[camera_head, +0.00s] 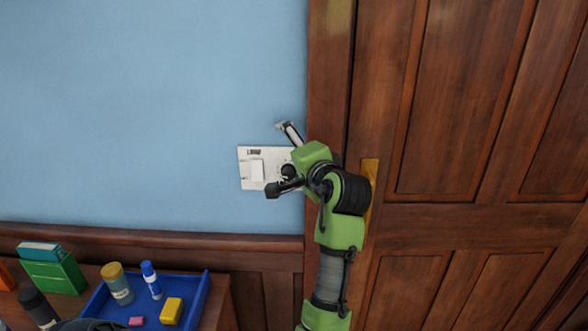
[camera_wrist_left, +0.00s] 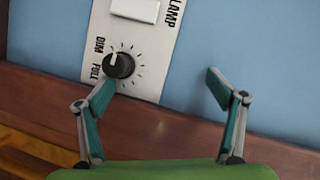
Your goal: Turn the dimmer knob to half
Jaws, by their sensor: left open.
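The dimmer knob (camera_wrist_left: 119,66) is black and round with a white pointer mark. It sits on a white wall plate (camera_wrist_left: 160,50), with DIM and FULL printed beside it and tick marks around it. The mark points up and left in the wrist view, toward DIM. In the head view the plate (camera_head: 246,180) is on the blue wall and the knob (camera_head: 288,171) is partly hidden by my gripper. My left gripper (camera_head: 278,158) is open and empty in front of the plate. In the wrist view (camera_wrist_left: 159,85) one fingertip is close to the knob; contact is unclear. The right gripper is out of view.
A white rocker switch (camera_head: 257,170) is on the plate beside the knob. A wooden door (camera_head: 470,120) with a brass handle plate (camera_head: 370,168) stands at right. Below, a blue tray (camera_head: 196,300) holds bottles and small blocks, with a green box (camera_head: 60,276) beside it.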

